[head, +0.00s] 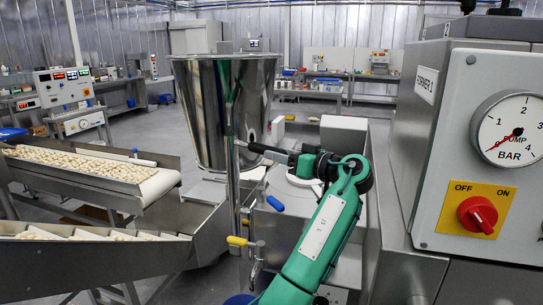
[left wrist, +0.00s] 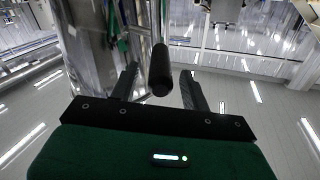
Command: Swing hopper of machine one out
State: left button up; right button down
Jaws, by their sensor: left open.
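The hopper (head: 222,100) is a large shiny steel cone left of centre in the head view, beside an upright steel post (head: 229,120). My left gripper (head: 272,154) is at the right of the post, its fingers pointing left towards the hopper. In the left wrist view a black cylindrical handle (left wrist: 161,70) lies between the two open fingers of the left gripper (left wrist: 159,78), with gaps on both sides. The shiny hopper wall shows behind it at the upper left. My right gripper is not in view.
A control box (head: 490,150) with a pressure gauge and red switch stands close at the right. A blue-handled lever (head: 275,203) and a yellow-handled lever (head: 237,241) sit low by the post. A conveyor (head: 160,185) with pasta is at the left. Benches line the back.

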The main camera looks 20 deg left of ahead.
pick_arm(q)
jog(key=v, duration=0.3)
jog(key=shift+s+d+b, duration=0.1)
jog(key=shift+d+b, duration=0.2)
jog(key=shift+d, duration=0.1)
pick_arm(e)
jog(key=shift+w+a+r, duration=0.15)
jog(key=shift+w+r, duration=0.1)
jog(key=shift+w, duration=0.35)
